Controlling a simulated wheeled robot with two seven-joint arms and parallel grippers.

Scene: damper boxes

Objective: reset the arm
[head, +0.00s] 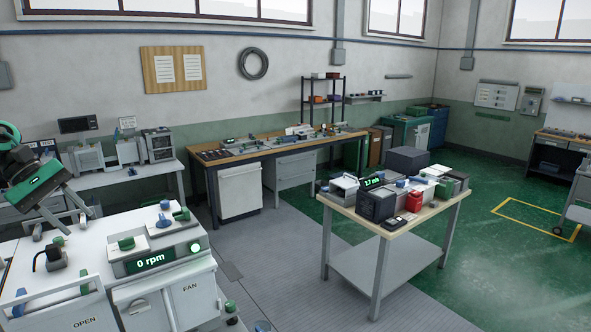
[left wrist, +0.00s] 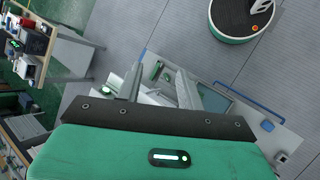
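My left gripper (head: 80,222) shows at the left edge of the head view, with a green body and two grey fingers pointing down and to the right. The fingers are apart and nothing is between them. It hangs above and behind the white cabinet (head: 75,280), which is marked OPEN and FAN. In the left wrist view the gripper (left wrist: 160,75) also has its fingers spread and empty, over part of the cabinet top. My right gripper is in neither view.
The cabinet carries a control box (head: 160,256) reading "0 rpm" and green and blue knobs. A wooden-topped table (head: 398,233) with several boxes and a red item (head: 413,201) stands right of centre. A long workbench (head: 240,152) lines the back wall. Grey floor between is clear.

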